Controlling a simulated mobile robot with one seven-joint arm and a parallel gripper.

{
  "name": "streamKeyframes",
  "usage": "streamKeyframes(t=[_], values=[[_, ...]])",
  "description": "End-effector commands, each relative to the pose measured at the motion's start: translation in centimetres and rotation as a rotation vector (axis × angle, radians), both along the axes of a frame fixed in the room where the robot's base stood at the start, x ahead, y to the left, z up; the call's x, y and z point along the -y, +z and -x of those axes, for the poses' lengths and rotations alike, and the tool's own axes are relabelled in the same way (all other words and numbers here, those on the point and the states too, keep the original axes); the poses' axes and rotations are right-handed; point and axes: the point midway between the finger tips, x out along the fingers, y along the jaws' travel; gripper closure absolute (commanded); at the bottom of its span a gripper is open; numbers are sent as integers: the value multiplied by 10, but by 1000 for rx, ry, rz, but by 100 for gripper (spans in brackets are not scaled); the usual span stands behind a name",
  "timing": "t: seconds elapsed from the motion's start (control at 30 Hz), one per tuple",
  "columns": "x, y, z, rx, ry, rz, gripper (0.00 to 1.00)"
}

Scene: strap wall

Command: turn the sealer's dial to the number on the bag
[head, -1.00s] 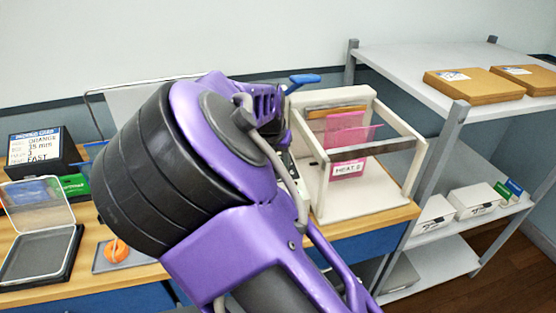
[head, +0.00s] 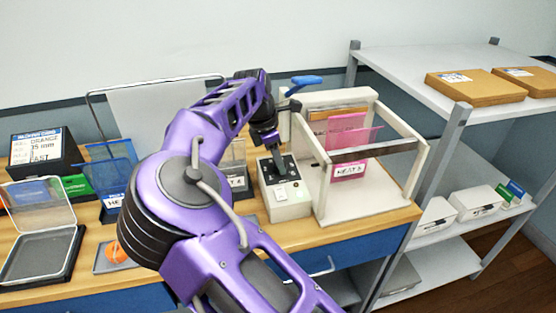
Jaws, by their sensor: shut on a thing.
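The sealer is a white frame (head: 408,165) with a blue lever (head: 308,80) on top and a pale control box (head: 288,208) with a dark top panel at its left. A pink bag (head: 350,140) hangs inside the frame. Its white label (head: 349,170) reads HEAT and a number too small to read surely. My gripper (head: 272,150) points down at the control box's dark panel, its fingers shut on the dial. The fingers and my arm hide the dial, so its setting does not show.
A card stand (head: 45,147) and an open clear-lidded case (head: 40,250) are at the left of the wooden bench. A blue holder (head: 110,175) stands behind my arm. A grey shelf rack (head: 445,150) with brown boxes (head: 478,86) stands at the right.

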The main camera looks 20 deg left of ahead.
Motion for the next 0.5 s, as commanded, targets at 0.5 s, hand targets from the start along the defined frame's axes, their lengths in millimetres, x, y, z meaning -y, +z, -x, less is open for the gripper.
streamKeyframes(t=[0.5], values=[[0,-1,-3,-41,-485,-60,100]])
